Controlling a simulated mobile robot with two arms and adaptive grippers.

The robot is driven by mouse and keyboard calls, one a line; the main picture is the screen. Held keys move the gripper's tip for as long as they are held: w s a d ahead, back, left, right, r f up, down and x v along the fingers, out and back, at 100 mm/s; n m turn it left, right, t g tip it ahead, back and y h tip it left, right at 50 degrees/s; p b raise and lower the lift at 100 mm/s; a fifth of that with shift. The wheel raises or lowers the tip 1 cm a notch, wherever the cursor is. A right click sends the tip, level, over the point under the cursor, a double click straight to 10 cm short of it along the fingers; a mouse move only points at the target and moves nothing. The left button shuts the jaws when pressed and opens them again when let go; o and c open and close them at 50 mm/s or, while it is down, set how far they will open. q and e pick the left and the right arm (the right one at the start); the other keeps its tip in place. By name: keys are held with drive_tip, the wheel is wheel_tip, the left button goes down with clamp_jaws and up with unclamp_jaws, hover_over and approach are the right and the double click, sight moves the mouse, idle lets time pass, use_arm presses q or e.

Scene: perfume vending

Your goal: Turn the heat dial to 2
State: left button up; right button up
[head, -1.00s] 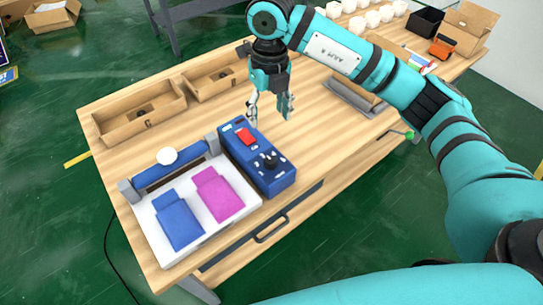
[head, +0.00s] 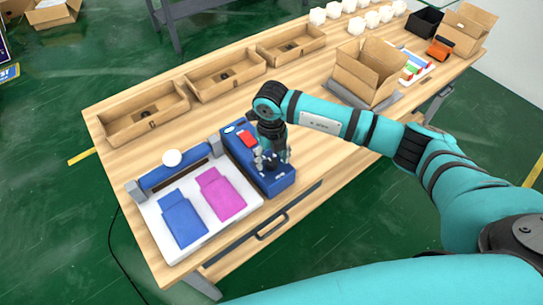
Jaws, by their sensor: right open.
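The blue control box (head: 238,154) stands on the wooden table beside a white press plate. It has a red switch (head: 247,138) near its far end. The black heat dial (head: 270,160) is on the top face near the front end, mostly covered by my right gripper. My right gripper (head: 271,163) points down over the dial with its open fingers on either side of it. I cannot tell whether the fingers touch the dial. The dial's setting cannot be read. My left gripper is not in view.
The white plate (head: 207,228) holds a blue pouch (head: 182,219) and a magenta pouch (head: 222,195), with a blue roller (head: 173,175) behind. Shallow cardboard trays (head: 225,77) line the back. An open cardboard box (head: 366,72) stands right. Table around the control box's right side is clear.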

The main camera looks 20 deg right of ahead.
drive_tip(key=shift+f, duration=0.45)
drive_tip(key=shift+c, duration=0.3)
drive_tip(key=c, duration=1.1)
drive_tip(key=shift+f+n+b, duration=0.15)
drive_tip(key=shift+n+b, duration=0.45)
drive_tip(key=shift+b, duration=0.3)
drive_tip(key=n+b, duration=0.5)
drive_tip(key=b, duration=0.1)
drive_tip(key=shift+w+n+b, duration=0.1)
drive_tip(key=shift+n+b, duration=0.2)
drive_tip(key=shift+b, duration=0.1)
drive_tip(key=shift+n+b, duration=1.5)
drive_tip(key=shift+b, duration=0.15)
drive_tip(key=shift+r, duration=0.2)
